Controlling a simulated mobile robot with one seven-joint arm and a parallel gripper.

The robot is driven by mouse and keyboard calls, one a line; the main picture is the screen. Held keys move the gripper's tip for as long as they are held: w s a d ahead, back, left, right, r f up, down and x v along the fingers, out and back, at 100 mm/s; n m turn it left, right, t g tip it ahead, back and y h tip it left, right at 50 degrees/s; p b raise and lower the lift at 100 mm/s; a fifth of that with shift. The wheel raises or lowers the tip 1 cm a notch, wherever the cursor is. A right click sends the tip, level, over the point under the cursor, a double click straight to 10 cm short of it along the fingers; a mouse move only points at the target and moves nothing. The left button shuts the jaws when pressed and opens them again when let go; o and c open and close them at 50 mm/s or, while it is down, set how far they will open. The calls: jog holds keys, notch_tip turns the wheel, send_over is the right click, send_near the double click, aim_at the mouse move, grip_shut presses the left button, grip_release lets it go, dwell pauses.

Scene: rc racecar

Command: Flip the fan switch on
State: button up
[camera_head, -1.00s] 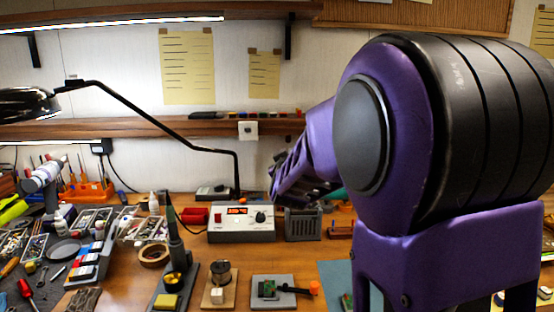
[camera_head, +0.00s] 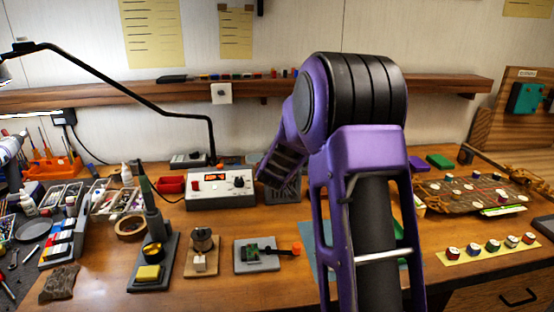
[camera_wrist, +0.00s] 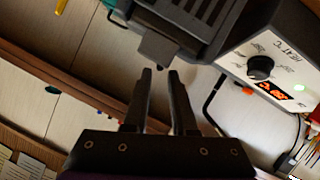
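A dark grey slatted box (camera_head: 284,188), apparently the fan, stands right of the white control station in the head view, partly hidden by my arm. In the wrist view its slatted body (camera_wrist: 198,14) fills the top middle. A small grey block with a dark tip (camera_wrist: 158,50) sticks out from its edge; whether this is the switch I cannot tell. My gripper (camera_wrist: 160,71) has its two black fingers a little apart, with nothing between them. The fingertips are close to the block; contact is unclear. In the head view the fingers are hidden behind my arm.
The white station (camera_head: 221,190) with red display and knob stands close beside the fan; it also shows in the wrist view (camera_wrist: 270,65). A white switch plate (camera_head: 221,93) is on the wooden shelf (camera_head: 120,97). A lamp arm (camera_head: 130,90) crosses the left. Small parts stand in front.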

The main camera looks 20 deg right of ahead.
jog(key=x, duration=0.5)
grip_shut()
